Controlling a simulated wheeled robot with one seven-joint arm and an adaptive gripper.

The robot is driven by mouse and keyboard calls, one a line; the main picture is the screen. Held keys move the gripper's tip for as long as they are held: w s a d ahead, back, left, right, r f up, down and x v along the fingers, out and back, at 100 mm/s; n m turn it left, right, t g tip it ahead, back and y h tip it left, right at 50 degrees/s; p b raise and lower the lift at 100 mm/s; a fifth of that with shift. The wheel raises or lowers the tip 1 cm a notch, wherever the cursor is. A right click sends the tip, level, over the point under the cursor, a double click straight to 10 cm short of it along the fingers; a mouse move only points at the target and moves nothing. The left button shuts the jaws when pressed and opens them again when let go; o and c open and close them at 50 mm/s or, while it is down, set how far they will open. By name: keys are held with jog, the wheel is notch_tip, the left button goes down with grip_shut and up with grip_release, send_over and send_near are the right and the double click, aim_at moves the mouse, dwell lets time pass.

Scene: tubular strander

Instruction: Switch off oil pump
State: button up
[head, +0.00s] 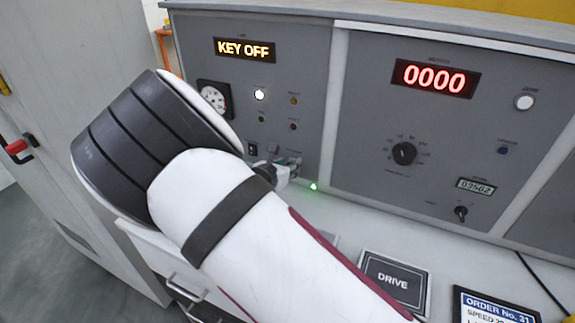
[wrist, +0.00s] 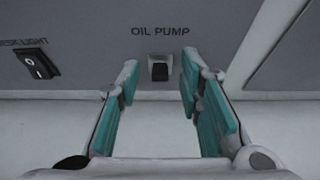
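The oil pump switch (wrist: 160,70) is a small dark rocker on the grey panel, under the label "OIL PUMP" in the wrist view. My gripper (wrist: 159,84) is open, with teal pads on both fingers and nothing between them. In the picture the switch sits between the two fingertips, a little beyond them; I see no contact. In the head view my gripper (head: 284,172) is close to the lower part of the left panel, mostly hidden by my arm. I cannot make out the oil pump switch there.
The desk light rocker (wrist: 36,64) is to the left of the oil pump switch. A light desk surface (head: 350,213) runs below the panel. A "KEY OFF" display (head: 244,49), a gauge (head: 213,97) and a "DRIVE" plate (head: 393,279) are also in view.

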grip_shut()
jog(key=shift+s+f+t+h+b, duration=0.15)
jog(key=shift+f+t+h+b, duration=0.4)
jog(key=shift+t+b, duration=0.5)
jog(key=shift+o, duration=0.5)
grip_release()
jog(key=v, duration=1.2)
jog(key=shift+f, duration=0.15)
jog(key=shift+s, duration=0.1)
